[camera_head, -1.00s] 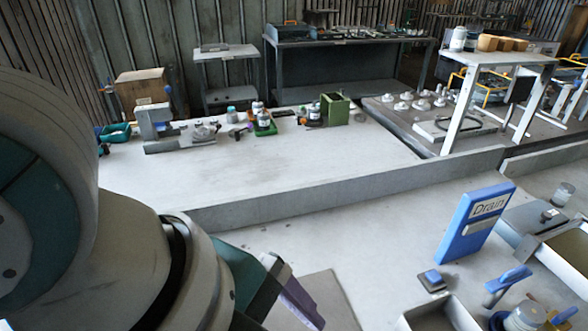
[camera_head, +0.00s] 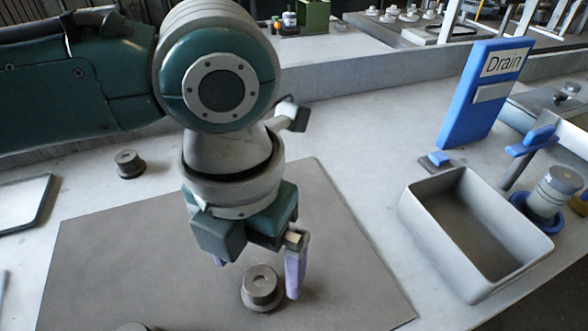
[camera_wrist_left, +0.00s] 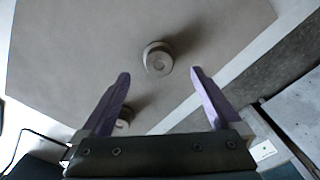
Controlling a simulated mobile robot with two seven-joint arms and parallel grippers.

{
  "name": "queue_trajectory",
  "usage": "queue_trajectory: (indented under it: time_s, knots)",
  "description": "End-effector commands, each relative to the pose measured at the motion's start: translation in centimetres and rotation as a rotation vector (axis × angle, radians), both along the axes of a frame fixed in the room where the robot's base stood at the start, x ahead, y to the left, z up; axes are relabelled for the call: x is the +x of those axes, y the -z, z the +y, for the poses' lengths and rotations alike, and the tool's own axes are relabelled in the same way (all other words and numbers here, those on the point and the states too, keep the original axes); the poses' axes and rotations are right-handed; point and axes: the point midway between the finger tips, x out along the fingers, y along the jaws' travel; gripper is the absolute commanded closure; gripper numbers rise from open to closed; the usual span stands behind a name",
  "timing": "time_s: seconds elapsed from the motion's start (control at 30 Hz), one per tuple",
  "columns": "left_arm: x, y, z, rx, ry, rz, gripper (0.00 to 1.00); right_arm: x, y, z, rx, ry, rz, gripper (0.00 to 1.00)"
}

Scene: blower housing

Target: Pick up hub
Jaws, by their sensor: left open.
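A small round grey-brown stepped part, which looks like the hub (camera_head: 262,287), stands upright on the dark grey mat (camera_head: 98,262). In the left wrist view the hub (camera_wrist_left: 157,60) shows beyond and between the fingertips. My left gripper (camera_head: 256,274) points down with its purple fingers apart, just above and around the near side of the hub; contact cannot be told. In the left wrist view the gripper (camera_wrist_left: 160,74) is open and empty. A similar round part (camera_head: 130,163) stands past the mat's far edge. My right gripper is not in view.
Another round part (camera_head: 132,327) is cut off at the bottom edge. An open grey bin (camera_head: 428,222) stands right of the mat, with a blue Drain sign (camera_head: 478,95) behind it. A tray (camera_head: 22,203) lies at left. The mat's right part is clear.

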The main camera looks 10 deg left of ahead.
Motion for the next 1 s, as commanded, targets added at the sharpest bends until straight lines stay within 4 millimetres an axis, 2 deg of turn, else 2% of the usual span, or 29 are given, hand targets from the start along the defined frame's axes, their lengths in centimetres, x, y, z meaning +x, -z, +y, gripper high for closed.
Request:
queue_trajectory:
  time_s: [0.3, 0.6, 1.0]
  knots:
    - [0.4, 4.6, 0.0, 0.001, -0.003, 0.002, 0.02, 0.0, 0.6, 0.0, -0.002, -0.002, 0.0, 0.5]
    - [0.4, 5.1, 0.0, 0.0, -0.001, -0.001, 0.02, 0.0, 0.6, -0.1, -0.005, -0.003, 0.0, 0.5]
    - [0.5, 5.1, 0.0, 0.0, -0.002, -0.001, 0.46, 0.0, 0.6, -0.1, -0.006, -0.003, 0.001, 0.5]
